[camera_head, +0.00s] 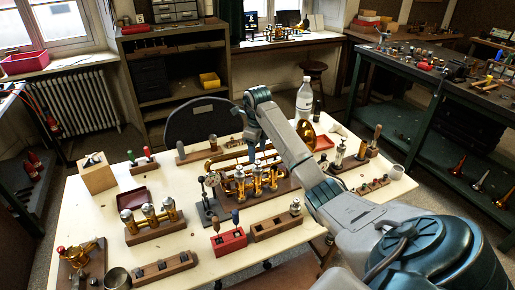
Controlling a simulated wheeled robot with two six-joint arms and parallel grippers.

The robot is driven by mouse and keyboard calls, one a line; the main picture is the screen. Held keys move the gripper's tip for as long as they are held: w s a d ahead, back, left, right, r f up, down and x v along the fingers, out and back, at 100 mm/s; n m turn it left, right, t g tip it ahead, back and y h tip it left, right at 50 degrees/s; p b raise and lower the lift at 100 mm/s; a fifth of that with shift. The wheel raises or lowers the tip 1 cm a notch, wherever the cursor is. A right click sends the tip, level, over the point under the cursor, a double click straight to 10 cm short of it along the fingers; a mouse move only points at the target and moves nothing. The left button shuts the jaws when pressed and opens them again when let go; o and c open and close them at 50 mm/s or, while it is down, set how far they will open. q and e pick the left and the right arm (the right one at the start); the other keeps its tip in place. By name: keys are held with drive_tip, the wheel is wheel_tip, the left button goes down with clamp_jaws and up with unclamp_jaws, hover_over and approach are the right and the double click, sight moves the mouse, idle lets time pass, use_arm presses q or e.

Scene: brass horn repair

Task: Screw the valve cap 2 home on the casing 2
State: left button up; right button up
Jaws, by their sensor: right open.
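The brass horn (220,160) lies on the table with its bell toward the right, partly behind my right arm. A row of upright valve casings with silvery tops (257,177) stands on a wooden base in front of it. I take the middle one as casing 2, but its threads and cap are too small to make out. I cannot tell which piece is valve cap 2. My right gripper (256,154) is open, pointing down above and behind the casings, apart from them as far as I can see. My left gripper is out of view.
A wooden rack with several brass cylinders (152,222), a red tool block (229,240) and a slotted wooden block (276,225) stand in front. A dark stand (209,211) is left of the casings.

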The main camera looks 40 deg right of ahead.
sight(257, 161)
wheel_tip(257, 161, down, 2)
drive_tip(key=shift+f+b, duration=0.1)
drive_tip(key=shift+b, duration=0.45)
drive_tip(key=shift+f, duration=0.3)
wheel_tip(257, 161, down, 3)
drive_tip(key=shift+f+p, duration=0.15)
drive_tip(key=shift+p, duration=0.7)
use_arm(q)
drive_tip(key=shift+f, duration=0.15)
use_arm(e)
drive_tip(key=shift+f, duration=0.65)
drive_tip(key=c, duration=1.2)
drive_tip(key=m+p, duration=0.1)
drive_tip(key=m, duration=0.1)
drive_tip(key=shift+r+m, duration=0.1)
drive_tip(key=shift+m, duration=0.3)
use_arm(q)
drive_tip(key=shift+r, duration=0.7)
use_arm(e)
drive_tip(key=shift+m, duration=1.2)
use_arm(q)
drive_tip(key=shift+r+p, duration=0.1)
drive_tip(key=shift+p, duration=0.25)
